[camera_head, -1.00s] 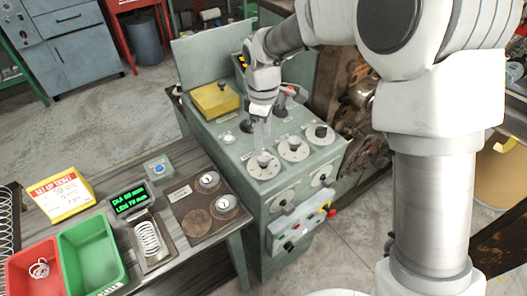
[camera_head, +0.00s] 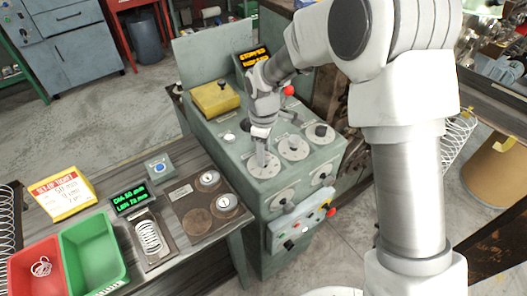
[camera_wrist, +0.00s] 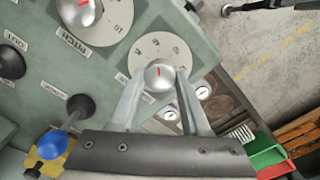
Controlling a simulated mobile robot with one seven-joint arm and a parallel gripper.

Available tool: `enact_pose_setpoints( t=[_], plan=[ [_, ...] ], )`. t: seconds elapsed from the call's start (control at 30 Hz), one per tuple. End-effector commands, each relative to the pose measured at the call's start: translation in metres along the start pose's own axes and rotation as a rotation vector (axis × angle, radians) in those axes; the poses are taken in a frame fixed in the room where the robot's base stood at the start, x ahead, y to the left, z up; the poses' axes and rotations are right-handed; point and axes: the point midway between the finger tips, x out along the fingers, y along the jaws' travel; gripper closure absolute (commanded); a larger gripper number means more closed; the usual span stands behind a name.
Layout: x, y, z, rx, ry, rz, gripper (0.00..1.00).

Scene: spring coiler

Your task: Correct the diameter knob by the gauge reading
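In the head view my gripper (camera_head: 262,158) points down at the front-left dial (camera_head: 264,171) on the green console. In the wrist view a silver knob (camera_wrist: 160,74) with a red mark stands between the two fingertips, one close on each side; contact is unclear. Its numbered white dial plate (camera_wrist: 150,50) is partly hidden, and its label is too small to read. The green-lit gauge display (camera_head: 130,198) shows DIA and LEN lines, its digits hard to read. The yellow setup ticket (camera_head: 62,194) stands left of it, its figures blurred.
Two dials are to the right, one being the middle dial (camera_head: 293,148); the wrist view shows a PITCH-labelled knob (camera_wrist: 78,12). A spring (camera_head: 150,237) lies on a tray beside green and red bins (camera_head: 92,252).

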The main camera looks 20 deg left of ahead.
Motion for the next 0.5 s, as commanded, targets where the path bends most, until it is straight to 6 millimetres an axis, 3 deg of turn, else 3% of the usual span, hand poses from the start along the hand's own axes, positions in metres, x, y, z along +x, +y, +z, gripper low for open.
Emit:
enact_pose_setpoints(
  t=[0.03,0.2,0.5],
  plan=[
    [-0.0002,0.0000,0.0000,0.000,0.000,0.000,0.72],
    [-0.0004,0.0001,-0.0001,0.000,0.000,0.000,1.00],
    [0.0002,0.0002,-0.0002,0.027,0.000,0.001,1.00]
  ],
)
